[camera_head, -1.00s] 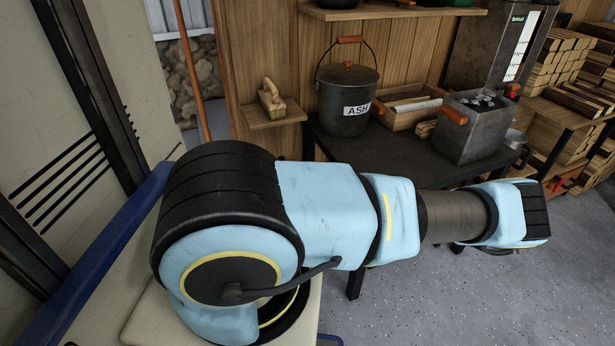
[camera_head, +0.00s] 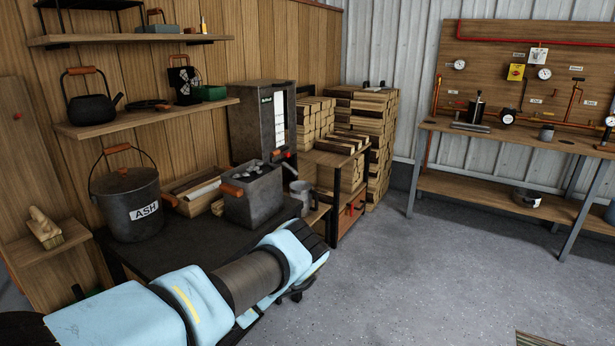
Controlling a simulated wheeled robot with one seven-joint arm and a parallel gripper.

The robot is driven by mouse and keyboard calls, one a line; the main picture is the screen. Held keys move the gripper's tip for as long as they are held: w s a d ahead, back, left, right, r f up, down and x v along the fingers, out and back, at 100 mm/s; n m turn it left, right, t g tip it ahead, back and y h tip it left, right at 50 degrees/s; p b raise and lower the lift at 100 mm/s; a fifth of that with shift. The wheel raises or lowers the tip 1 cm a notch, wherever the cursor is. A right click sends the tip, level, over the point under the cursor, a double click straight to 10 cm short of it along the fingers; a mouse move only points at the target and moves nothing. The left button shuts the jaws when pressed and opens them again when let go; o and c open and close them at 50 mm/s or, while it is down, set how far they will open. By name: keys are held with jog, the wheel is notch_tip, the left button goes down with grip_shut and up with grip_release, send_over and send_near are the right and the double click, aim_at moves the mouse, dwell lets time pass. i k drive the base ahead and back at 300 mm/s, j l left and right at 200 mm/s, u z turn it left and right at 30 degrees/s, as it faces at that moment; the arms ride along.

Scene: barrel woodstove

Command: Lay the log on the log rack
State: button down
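Split logs (camera_head: 316,122) are stacked at the back, past the dark metal box. A low rack with a wooden top and dark frame (camera_head: 345,147) stands in front of them, with split logs on it and below its top. I cannot tell which single log or which rack the task means. My arm reaches from the bottom left toward the middle, over the front of the black table. My gripper is not clearly in view; the arm's far end hides it. I see no log held.
The black table (camera_head: 165,262) bears an ash bucket (camera_head: 130,205), a wooden tray (camera_head: 183,204) and a grey metal bin (camera_head: 252,199). Wall shelves (camera_head: 140,120) hang above. A workbench with gauges (camera_head: 480,133) stands at the right.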

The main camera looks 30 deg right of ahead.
aim_at(327, 156)
jog(key=l+z, duration=0.15)
jog(key=l, duration=1.05)
jog(key=i+l, duration=0.15)
jog(key=l, duration=0.2)
jog(key=i+l+z, duration=0.1)
jog(key=l, duration=0.3)
jog(key=i+l, duration=0.2)
jog(key=l, duration=0.15)
jog(key=i+l+z, duration=0.1)
jog(key=l, duration=0.25)
jog(key=i+l, duration=0.5)
jog(key=l, duration=0.15)
jog(key=i+l+z, duration=0.1)
jog(key=i+l, duration=0.2)
jog(key=l, duration=0.2)
jog(key=i+l, duration=0.3)
jog(key=l, duration=0.15)
jog(key=z, duration=0.05)
